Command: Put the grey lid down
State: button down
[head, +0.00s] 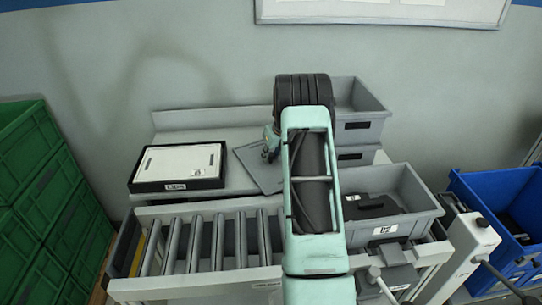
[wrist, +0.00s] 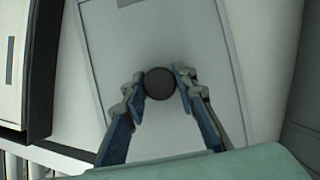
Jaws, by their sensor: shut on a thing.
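The grey lid (head: 247,161) is a flat panel at the bench top, right of the black-edged tray, partly hidden behind my arm in the head view. In the wrist view the lid (wrist: 200,45) fills the middle, with a round dark knob (wrist: 160,84) on it. My gripper (wrist: 160,86) is shut on this knob, one finger on each side. In the head view my gripper (head: 270,150) is small and mostly hidden by my arm. I cannot tell whether the lid touches the bench or is just above it.
A black-edged tray (head: 140,186) with a white panel and a label stands left of the lid on the bench (head: 190,133). A grey bin (head: 420,205) with a black thing inside is at right; stacked grey bins (head: 370,103) stand behind. Conveyor rollers (head: 218,240) lie in front.

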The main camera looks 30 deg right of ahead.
jog(key=c, duration=1.6)
grip_release()
jog(key=v, duration=1.2)
